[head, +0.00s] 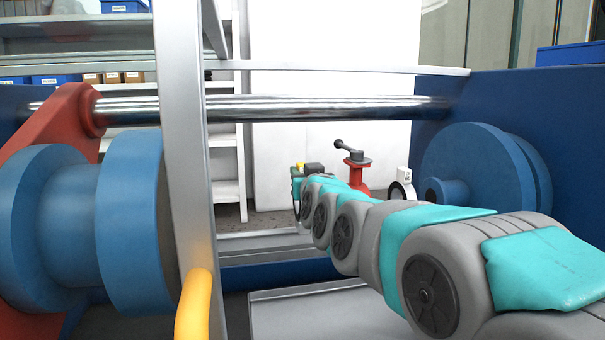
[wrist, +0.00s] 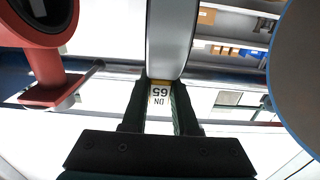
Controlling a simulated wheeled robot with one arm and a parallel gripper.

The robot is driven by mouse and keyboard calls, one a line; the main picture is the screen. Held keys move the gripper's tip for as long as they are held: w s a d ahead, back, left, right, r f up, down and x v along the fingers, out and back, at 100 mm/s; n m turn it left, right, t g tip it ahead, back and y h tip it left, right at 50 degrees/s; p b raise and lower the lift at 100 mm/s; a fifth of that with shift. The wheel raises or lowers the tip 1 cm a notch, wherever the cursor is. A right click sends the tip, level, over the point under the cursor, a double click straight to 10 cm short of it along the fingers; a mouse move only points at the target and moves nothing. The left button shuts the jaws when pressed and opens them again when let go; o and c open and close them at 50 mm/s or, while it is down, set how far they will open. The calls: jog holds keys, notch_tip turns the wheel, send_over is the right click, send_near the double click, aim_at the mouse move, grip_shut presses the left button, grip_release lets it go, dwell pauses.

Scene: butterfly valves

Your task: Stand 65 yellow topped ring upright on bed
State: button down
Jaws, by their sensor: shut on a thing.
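My gripper (wrist: 160,98) is shut on the 65 yellow topped ring. In the wrist view its label, reading DN 65 upside down, sits between the two fingers with a thin yellow edge. The ring's grey body (wrist: 170,40) runs edge-on away from the fingertips. In the head view my gripper is at the far end of my outstretched arm, and a small yellow patch (head: 300,166) shows there. Most of the held ring is hidden by my arm in that view. The bed (head: 325,312) shows as a pale grey surface at the bottom, partly covered by my arm.
A red valve with a black handle (head: 354,157) stands just right of my gripper. A white-labelled ring (head: 402,183) stands right of it. Blue flanges (head: 135,222) (head: 475,165) flank both sides. A steel bar (head: 290,107) crosses above, and a grey post (head: 183,150) rises at left.

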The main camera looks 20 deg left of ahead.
jog(key=shift+f+b, duration=0.9)
jog(key=shift+f, duration=0.35)
dwell(2.6)
jog(key=c, duration=1.2)
grip_release()
jog(key=shift+o, duration=1)
jog(key=shift+s, duration=0.1)
jog(key=o, duration=0.5)
jog(key=v, duration=0.7)
jog(key=shift+s+d, duration=0.25)
jog(key=shift+s, duration=0.1)
